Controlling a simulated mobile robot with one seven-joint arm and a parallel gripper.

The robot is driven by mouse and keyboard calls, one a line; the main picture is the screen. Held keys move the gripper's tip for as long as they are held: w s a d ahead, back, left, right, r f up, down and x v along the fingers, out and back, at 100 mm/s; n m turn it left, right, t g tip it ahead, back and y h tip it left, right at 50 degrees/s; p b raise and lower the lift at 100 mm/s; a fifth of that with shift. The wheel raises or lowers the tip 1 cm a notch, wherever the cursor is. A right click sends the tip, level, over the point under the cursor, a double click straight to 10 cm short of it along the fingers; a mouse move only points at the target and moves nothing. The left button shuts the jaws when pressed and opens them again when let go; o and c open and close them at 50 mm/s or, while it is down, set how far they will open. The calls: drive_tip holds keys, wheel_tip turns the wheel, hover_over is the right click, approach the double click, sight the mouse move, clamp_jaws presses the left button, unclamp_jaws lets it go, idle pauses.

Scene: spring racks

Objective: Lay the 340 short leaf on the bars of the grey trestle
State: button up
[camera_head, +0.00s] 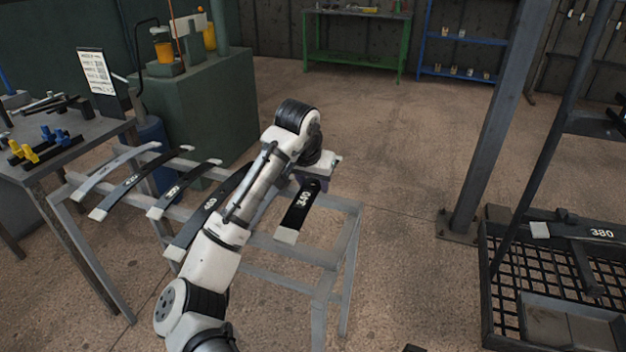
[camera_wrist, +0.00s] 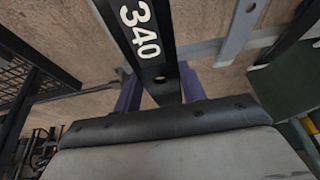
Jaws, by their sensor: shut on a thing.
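The 340 short leaf (camera_head: 298,212) is a dark strip with a pale near end and white "340" on it. My gripper (camera_head: 322,184) is shut on its far end. In the wrist view the leaf (camera_wrist: 146,40) runs out between the purple fingers of my gripper (camera_wrist: 160,92). The leaf is over the right part of the grey trestle (camera_head: 352,232). I cannot tell whether it touches the bars. My arm hides part of the trestle's middle.
Several other leaves lie across the trestle's left part, the nearest a dark leaf (camera_head: 180,240) beside my arm. A workbench (camera_head: 95,135) stands at left, a green cabinet (camera_head: 215,100) behind. At right are a steel post (camera_head: 490,120) and a mesh rack (camera_head: 500,300) with a 380 leaf (camera_head: 602,233).

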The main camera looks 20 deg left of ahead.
sight(307, 193)
wheel_tip(307, 193, down, 9)
drive_tip(key=b, duration=0.4)
drive_tip(key=shift+f, duration=0.2)
idle(0.3)
drive_tip(key=o, duration=1.2)
drive_tip(key=shift+o, duration=0.5)
drive_tip(key=shift+f, duration=0.1)
drive_tip(key=v, duration=1.3)
drive_tip(key=shift+r, duration=0.2)
drive_tip(key=shift+s+r, duration=0.15)
drive_tip(key=shift+r, duration=0.1)
